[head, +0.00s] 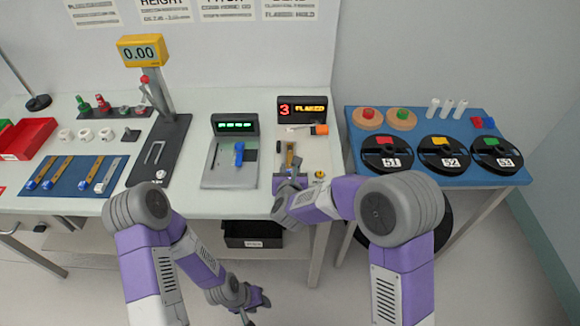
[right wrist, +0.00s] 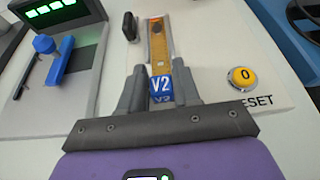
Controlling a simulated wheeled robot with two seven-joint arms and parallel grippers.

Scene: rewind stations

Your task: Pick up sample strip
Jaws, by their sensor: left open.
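The sample strip (right wrist: 159,50) is a tan strip with a blue end block marked V2. It lies lengthwise in the fixture in front of the red "3" display, and its far part shows in the head view (head: 290,153). My right gripper (right wrist: 161,92) has one finger on each side of the blue block, with no gap visible. In the head view my right gripper (head: 290,177) covers the strip's near end. My left gripper (head: 254,306) is open and empty, low in front of the table, away from the strip. Several other strips (head: 57,170) lie on a blue mat at the left.
A yellow RESET button (right wrist: 242,77) sits close to the right of my right gripper. A grey device with a blue lever (right wrist: 58,60) stands to the left. A blue side table (head: 463,178) holds several black round holders. A black bin (head: 252,234) sits below the table.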

